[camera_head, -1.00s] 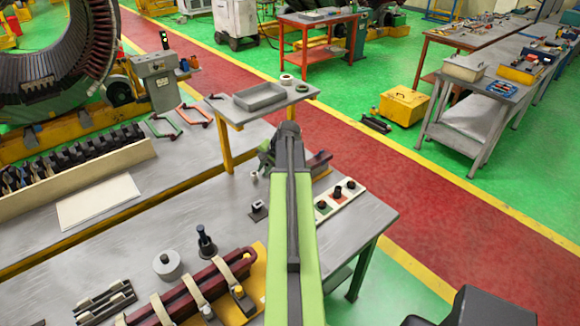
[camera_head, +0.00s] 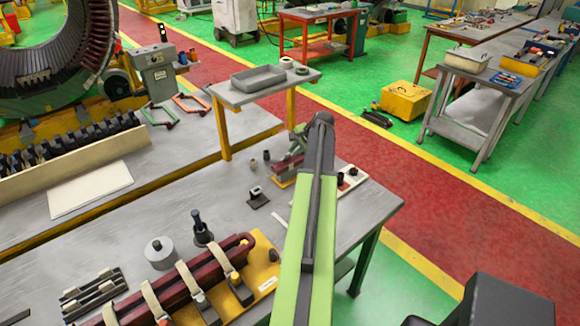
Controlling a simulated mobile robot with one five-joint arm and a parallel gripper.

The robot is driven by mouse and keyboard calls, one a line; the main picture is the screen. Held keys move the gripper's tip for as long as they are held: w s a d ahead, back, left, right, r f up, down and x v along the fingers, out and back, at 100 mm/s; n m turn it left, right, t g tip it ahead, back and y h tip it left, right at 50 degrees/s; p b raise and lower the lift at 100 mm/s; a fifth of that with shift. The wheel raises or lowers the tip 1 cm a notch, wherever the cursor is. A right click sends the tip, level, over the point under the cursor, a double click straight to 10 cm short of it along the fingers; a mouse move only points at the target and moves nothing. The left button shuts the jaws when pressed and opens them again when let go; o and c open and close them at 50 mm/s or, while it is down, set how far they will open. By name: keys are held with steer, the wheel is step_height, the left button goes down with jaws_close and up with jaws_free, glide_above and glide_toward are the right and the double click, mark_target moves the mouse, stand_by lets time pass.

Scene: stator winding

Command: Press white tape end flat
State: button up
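A dark red coil bar (camera_head: 190,283) lies on a yellow base (camera_head: 262,262) at the front of the bench, with several cream-white tape bands (camera_head: 188,276) across it. I cannot make out a loose tape end. A second short red piece (camera_head: 284,168) sits farther back, just left of my arm. My light-green and dark arm reaches up the middle of the view over the bench. A small green part, seemingly of my wrist, shows left of the arm's tip, by the short red piece. My gripper's fingers are hidden or too small to tell there.
A grey cylinder (camera_head: 160,252), a black stand (camera_head: 201,228) and a small dark block (camera_head: 257,197) stand on the bench (camera_head: 225,212). A raised shelf (camera_head: 235,97) behind holds a grey tray (camera_head: 257,78) and rolls. A white sheet (camera_head: 90,188) lies left.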

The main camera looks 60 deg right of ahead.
steer(key=b+x, duration=0.3)
steer(key=x, duration=0.2)
steer(key=shift+f, duration=0.2)
steer(key=shift+w+f, duration=0.15)
steer(key=shift+w, duration=0.15)
steer(key=shift+c, duration=0.3)
jaws_close()
steer(key=shift+s, duration=0.15)
stand_by(0.4)
